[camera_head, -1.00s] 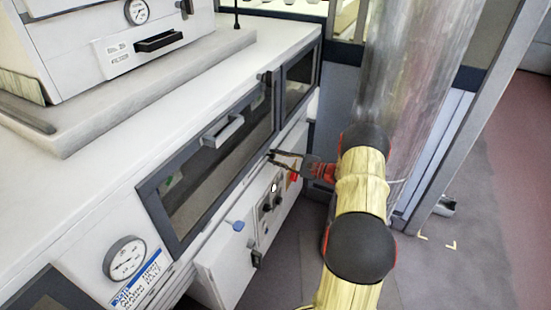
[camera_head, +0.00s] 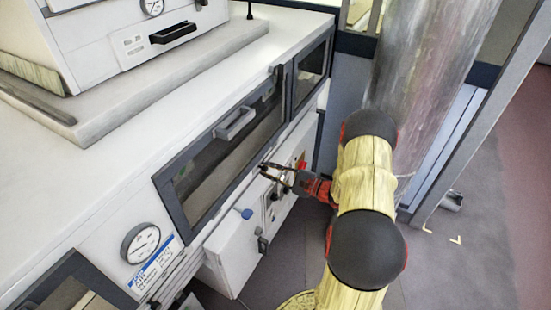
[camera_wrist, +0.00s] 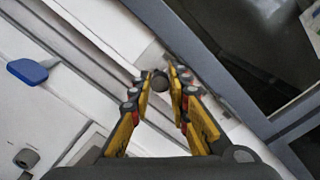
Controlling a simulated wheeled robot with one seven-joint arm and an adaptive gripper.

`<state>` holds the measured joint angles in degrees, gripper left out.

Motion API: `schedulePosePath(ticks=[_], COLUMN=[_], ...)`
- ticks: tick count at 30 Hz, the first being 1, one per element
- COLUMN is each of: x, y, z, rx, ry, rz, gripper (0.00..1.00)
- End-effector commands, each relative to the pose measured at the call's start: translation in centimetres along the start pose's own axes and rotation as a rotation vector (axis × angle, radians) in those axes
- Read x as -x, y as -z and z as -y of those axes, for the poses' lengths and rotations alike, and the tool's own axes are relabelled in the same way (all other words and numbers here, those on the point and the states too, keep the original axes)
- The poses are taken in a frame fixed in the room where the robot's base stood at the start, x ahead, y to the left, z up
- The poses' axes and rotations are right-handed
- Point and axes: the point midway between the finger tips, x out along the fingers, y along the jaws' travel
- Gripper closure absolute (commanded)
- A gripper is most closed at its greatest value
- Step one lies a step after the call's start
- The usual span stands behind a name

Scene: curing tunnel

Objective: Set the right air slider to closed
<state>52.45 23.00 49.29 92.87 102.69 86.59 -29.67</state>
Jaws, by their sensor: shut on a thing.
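My gripper (camera_head: 266,171) is at the ledge on the white machine's front, just under the dark-framed window. In the wrist view its yellow and black fingers (camera_wrist: 160,88) are closed around a small dark round knob (camera_wrist: 160,82), which appears to be the right air slider's knob. The knob stands at a pale rail (camera_wrist: 112,30) running diagonally beside the window frame. The fingers hide the knob in the head view. No position marking for the slider is readable.
A blue handle (camera_head: 246,213) projects from the front, left of my gripper; it also shows in the wrist view (camera_wrist: 27,71). The window door (camera_head: 225,150) has a bar handle (camera_head: 235,123). A gauge (camera_head: 141,243) is at lower left. A large metal column (camera_head: 425,80) stands behind my arm.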

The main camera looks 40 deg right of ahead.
Motion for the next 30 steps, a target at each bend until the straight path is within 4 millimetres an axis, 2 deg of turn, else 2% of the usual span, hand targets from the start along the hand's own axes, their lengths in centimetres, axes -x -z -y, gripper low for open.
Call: schedulePosePath(ticks=[3,11,12,21,30], x=[-0.02,-0.02,-0.02,-0.03,0.08], y=[-0.57,-0.62,-0.63,-0.54,-0.49], z=[-0.51,-0.71,-0.72,-0.61,-0.51], rx=[0.000,-0.001,-0.001,-0.001,0.000], ry=[0.000,-0.002,-0.002,-0.001,0.000], rz=[0.001,0.003,0.003,0.002,0.000], gripper=[1.00,1.00,0.80,0.63,0.63])
